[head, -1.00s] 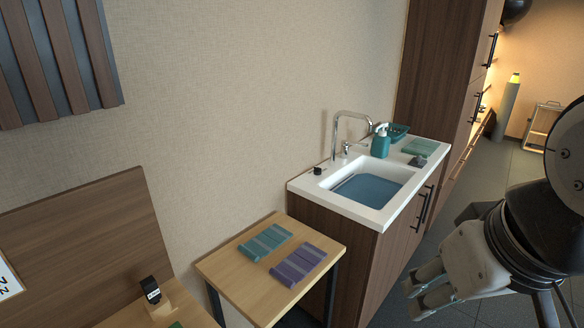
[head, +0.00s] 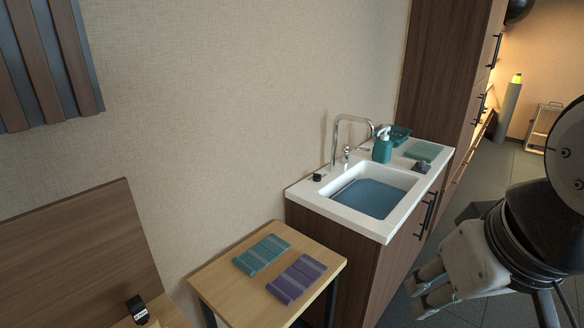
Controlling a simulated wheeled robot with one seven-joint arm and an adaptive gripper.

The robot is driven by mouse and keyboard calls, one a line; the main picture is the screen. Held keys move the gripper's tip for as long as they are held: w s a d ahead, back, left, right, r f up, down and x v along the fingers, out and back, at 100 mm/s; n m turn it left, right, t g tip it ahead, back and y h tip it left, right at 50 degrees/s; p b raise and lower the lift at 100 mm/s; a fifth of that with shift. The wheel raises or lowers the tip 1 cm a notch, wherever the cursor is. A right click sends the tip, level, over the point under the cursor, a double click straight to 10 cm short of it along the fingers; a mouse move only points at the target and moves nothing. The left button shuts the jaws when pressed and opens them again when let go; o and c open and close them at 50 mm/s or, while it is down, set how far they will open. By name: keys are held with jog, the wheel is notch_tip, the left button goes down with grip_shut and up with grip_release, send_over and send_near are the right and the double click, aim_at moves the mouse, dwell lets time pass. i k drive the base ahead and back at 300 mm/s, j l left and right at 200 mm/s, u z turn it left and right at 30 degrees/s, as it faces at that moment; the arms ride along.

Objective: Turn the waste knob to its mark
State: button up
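The sink (head: 410,182) is a white basin set in a white counter on a dark wood cabinet, with blue-looking water or a blue surface inside. A small black knob (head: 318,177), which looks like the waste knob, stands on the counter at the basin's left back corner. Its mark is too small to make out. My gripper (head: 422,290) is at the lower right, in front of the cabinet and well apart from the knob. Its fingers are parted, with nothing seen between them.
A chrome tap (head: 338,140) rises behind the basin, with a teal soap bottle (head: 382,146) beside it. A low wooden table (head: 222,278) with folded towels stands left of the cabinet.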

aim_at(316, 178)
jog(key=i+l, duration=0.3)
jog(key=l, duration=0.15)
jog(key=i+l, duration=0.25)
jog(key=l, duration=0.15)
jog(key=i, duration=1)
